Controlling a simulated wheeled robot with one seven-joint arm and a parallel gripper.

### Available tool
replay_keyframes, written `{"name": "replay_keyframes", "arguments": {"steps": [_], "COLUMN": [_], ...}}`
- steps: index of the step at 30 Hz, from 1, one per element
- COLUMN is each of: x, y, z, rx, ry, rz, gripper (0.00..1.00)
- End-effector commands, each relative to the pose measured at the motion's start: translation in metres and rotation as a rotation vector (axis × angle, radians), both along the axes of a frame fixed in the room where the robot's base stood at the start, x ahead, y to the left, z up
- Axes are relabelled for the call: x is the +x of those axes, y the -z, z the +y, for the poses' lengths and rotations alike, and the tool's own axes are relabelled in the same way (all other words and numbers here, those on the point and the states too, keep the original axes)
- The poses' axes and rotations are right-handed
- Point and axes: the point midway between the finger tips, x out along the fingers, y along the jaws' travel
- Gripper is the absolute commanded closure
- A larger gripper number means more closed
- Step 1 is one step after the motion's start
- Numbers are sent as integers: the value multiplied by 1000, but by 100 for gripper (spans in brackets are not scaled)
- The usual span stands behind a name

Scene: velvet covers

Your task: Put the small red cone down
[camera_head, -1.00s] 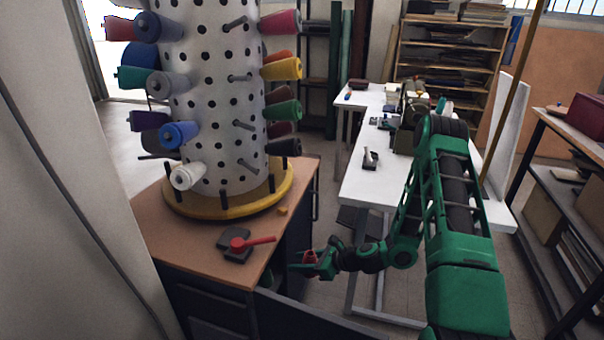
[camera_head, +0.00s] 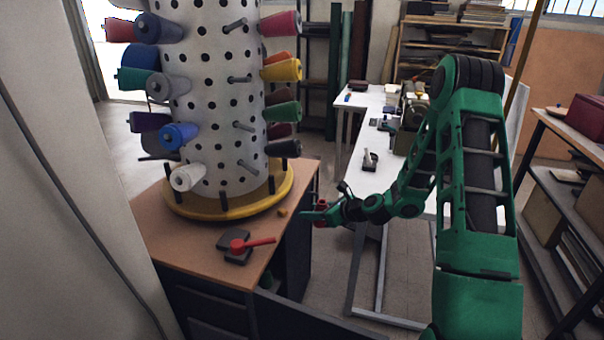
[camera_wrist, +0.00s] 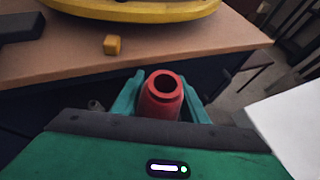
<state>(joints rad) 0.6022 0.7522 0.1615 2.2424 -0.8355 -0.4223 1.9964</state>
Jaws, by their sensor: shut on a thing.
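The small red cone (camera_wrist: 160,97) is held between the two green fingers of my gripper (camera_wrist: 160,92) in the wrist view, with its hollow end facing the camera. In the head view my gripper (camera_head: 312,214) is shut on the red cone (camera_head: 321,212), just off the right edge of the brown cabinet top (camera_head: 195,270). The cone is held out in the air, apart from the cabinet. Much of the cone is hidden by the fingers in the head view.
A white perforated column (camera_head: 215,90) with several coloured thread cones stands on a yellow round base (camera_head: 230,204) on the cabinet. A red-handled tool (camera_head: 250,244) on a dark block and a small yellow cube (camera_head: 282,212) lie nearby. The cabinet top's front left is clear.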

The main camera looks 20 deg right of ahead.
Motion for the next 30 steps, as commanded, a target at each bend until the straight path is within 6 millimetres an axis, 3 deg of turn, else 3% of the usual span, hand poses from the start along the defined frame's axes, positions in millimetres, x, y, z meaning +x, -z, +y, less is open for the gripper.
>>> {"name": "replay_keyframes", "arguments": {"steps": [9, 13, 18, 23, 30], "x": [87, 114, 134, 149, 197], "y": [-35, -52, -67, -72, -71], "z": [-66, -92, -113, -115, -97], "rx": [-9, -7, -3, -1, -2], "ry": [67, 107, 144, 153, 151], "rz": [-4, 0, 5, 5, 4], "gripper": [83, 83, 83, 83, 83]}}
